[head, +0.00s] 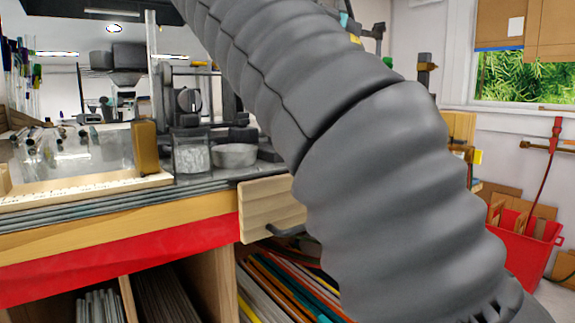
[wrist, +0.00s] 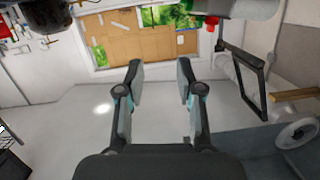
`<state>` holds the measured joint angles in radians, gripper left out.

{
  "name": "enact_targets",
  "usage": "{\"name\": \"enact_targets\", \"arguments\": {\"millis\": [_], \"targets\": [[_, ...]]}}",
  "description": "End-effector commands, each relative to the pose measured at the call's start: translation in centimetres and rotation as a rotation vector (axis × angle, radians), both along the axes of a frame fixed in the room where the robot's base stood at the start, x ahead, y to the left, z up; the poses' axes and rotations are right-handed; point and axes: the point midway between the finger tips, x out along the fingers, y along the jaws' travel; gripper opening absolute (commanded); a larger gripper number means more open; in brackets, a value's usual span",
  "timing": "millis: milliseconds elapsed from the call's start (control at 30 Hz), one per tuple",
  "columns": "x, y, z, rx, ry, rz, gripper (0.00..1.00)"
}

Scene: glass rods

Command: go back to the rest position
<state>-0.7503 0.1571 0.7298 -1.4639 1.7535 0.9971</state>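My gripper (wrist: 160,82) shows in the wrist view with its two fingers apart and nothing between them. It points toward a pale wall and floor, clear of any object. In the head view my ribbed grey arm crosses the middle and right of the picture, and my gripper is outside that view. Glass rods (head: 40,137) lie at the left on the workbench, and several more rods (head: 22,75) stand upright at the far left edge.
The workbench (head: 120,236) holds a glass jar (head: 192,155), a grey bowl (head: 234,155) and a wooden block (head: 145,147). A wooden drawer front (head: 270,208) sticks out below. A red bin (head: 525,245) stands at the right. A black frame (wrist: 243,80) shows in the wrist view.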

Motion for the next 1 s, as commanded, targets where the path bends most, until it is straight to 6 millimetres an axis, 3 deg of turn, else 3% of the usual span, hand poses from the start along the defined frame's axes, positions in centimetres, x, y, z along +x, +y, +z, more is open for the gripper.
{"name": "enact_targets", "arguments": {"millis": [267,467,567,733,1000], "targets": [[1.2,-2.1,-2.4,-0.049,0.142,0.078,0.36],[1.9,-3.9,-6.1,-0.086,0.297,0.174,0.36],[1.8,-5.3,-9.3,-0.1,0.408,0.248,0.36],[0.5,-7.7,-16.7,-0.094,0.603,0.394,0.36],[-4.9,-10.0,-30.0,0.005,0.819,0.621,0.36]]}}
